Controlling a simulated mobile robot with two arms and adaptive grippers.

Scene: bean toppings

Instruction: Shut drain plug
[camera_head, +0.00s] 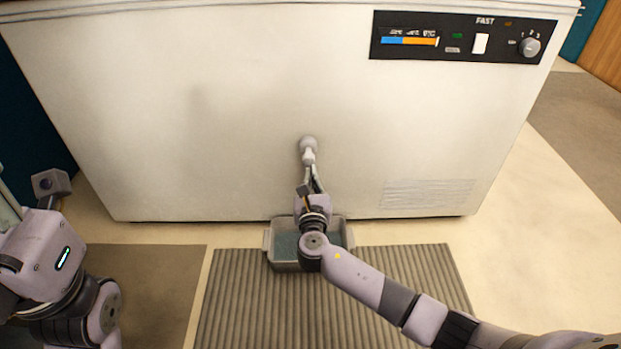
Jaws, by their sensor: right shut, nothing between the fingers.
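The drain plug (308,145) is a round pale grey knob low on the front of the white chest freezer (200,120). My right gripper (308,172) is shut and empty, its tips just below the plug. I cannot tell whether the tips touch the plug. A grey tray (282,262) with bluish contents stands on the floor below, partly hidden by my right arm. My left arm is at the lower left edge; its gripper's fingers do not show clearly.
A control panel (462,37) with a switch and a dial sits at the freezer's upper right. A vent grille (428,194) is low on the right. A ribbed mat (240,310) lies under the tray. The pale floor at right is clear.

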